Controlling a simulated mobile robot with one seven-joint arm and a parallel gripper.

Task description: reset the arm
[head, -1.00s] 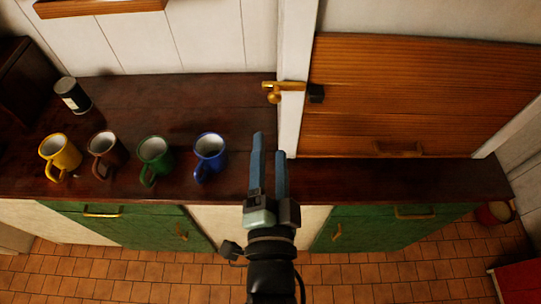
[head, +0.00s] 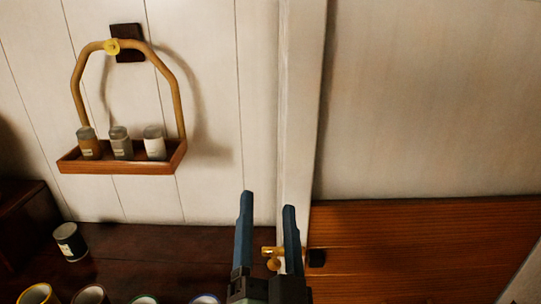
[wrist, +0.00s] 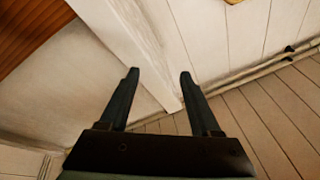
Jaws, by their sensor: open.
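My gripper (head: 268,205) is open, with nothing between its two blue-grey fingers. In the head view it points up, in front of the white post and the brass latch (head: 271,262). In the wrist view the gripper (wrist: 158,76) also shows apart and empty, with white panelling and a white beam beyond it. I cannot tell how far the fingertips are from the post.
A hanging wooden rack (head: 120,165) with three jars is on the panelled wall. A slatted wooden front (head: 410,240) is at right.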

